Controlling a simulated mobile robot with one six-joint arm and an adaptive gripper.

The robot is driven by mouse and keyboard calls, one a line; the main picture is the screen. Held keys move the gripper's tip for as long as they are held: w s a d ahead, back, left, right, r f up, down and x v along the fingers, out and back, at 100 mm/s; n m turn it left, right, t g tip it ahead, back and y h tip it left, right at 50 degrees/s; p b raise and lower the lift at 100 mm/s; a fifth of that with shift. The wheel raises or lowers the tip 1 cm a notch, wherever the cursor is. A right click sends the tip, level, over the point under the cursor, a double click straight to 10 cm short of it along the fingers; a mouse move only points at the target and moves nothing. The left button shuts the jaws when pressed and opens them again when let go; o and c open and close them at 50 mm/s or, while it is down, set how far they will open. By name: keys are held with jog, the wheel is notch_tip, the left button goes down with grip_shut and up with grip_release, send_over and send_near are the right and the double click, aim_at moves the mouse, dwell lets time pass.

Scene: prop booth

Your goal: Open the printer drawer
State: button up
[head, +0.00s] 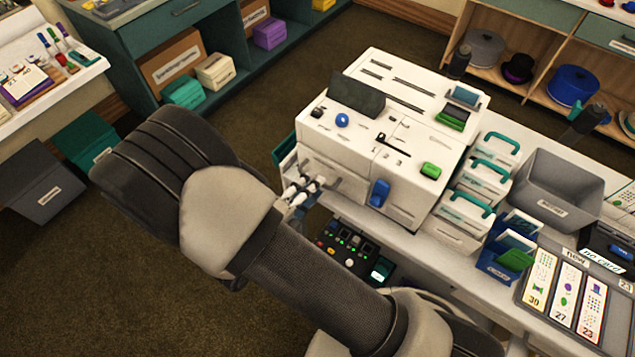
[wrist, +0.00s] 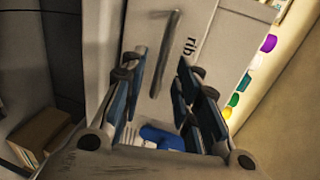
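The white printer (head: 390,140) stands on the counter, with a blue knob, a green button and a blue lever on it. My gripper (head: 312,186) is at its left front side, in front of a pale drawer front (head: 335,165). In the wrist view, my gripper (wrist: 162,60) is open, its two fingers apart. A grey bar handle (wrist: 166,52) on the pale drawer front (wrist: 205,30) lies between and beyond the fingertips. Lettering reading "rib" is beside it. I cannot tell whether the fingers touch the handle. The drawer looks closed.
A black control box (head: 348,248) with lit buttons sits below my gripper. White cases with green handles (head: 490,160) and a grey bin (head: 555,190) stand right of the printer. A blue object (wrist: 162,138) shows low between my fingers.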

jog(key=shift+b+x, duration=0.35)
jog(key=shift+x, duration=1.35)
jog(key=shift+c, duration=0.6)
grip_shut()
